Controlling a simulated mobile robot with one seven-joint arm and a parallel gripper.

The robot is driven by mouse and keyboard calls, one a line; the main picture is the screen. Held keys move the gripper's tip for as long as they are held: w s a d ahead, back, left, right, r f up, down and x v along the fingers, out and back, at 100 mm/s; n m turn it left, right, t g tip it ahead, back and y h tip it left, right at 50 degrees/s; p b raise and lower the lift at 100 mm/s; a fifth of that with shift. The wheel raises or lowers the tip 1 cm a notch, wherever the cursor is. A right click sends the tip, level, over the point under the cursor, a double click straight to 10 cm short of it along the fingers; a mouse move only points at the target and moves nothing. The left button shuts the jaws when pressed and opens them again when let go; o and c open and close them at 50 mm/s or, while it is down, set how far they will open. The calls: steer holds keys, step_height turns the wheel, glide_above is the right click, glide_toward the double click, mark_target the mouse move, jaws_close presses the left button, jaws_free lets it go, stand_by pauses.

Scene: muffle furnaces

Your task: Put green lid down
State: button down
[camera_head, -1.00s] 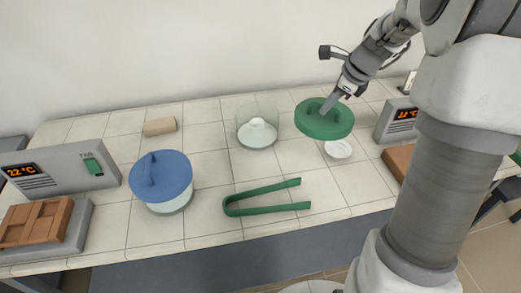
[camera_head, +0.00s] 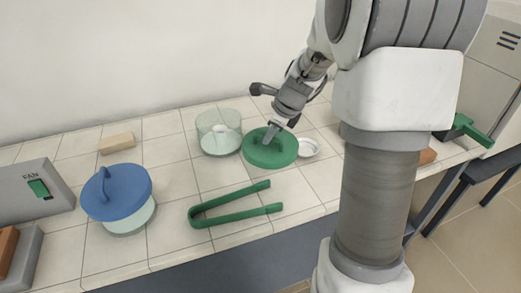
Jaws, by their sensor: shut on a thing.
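The green lid (camera_head: 262,155) is a round disc with a raised handle, and it is low over the tiled table, close to its surface. My gripper (camera_head: 273,136) is shut on the handle of the green lid from above. I cannot tell whether the lid touches the tiles. An uncovered glass vessel (camera_head: 212,140) with a white item inside stands just left of the lid. A small white dish (camera_head: 308,147) lies just right of the lid.
Green tongs (camera_head: 235,203) lie in front of the lid. A glass vessel with a blue lid (camera_head: 117,190) stands at the left. A tan block (camera_head: 117,143) lies at the back. Bare tiles (camera_head: 172,185) show between the blue lid and the tongs.

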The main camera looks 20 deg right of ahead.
mark_target(263, 146)
steer(key=shift+w+a+f, duration=0.7)
steer(key=shift+a+f, duration=0.1)
steer(key=shift+a, duration=0.05)
steer(key=shift+f+b, duration=0.9)
steer(key=shift+f, duration=0.95)
steer(key=shift+f, duration=0.2)
steer(key=c, duration=0.9)
jaws_free()
steer(key=shift+o, duration=0.2)
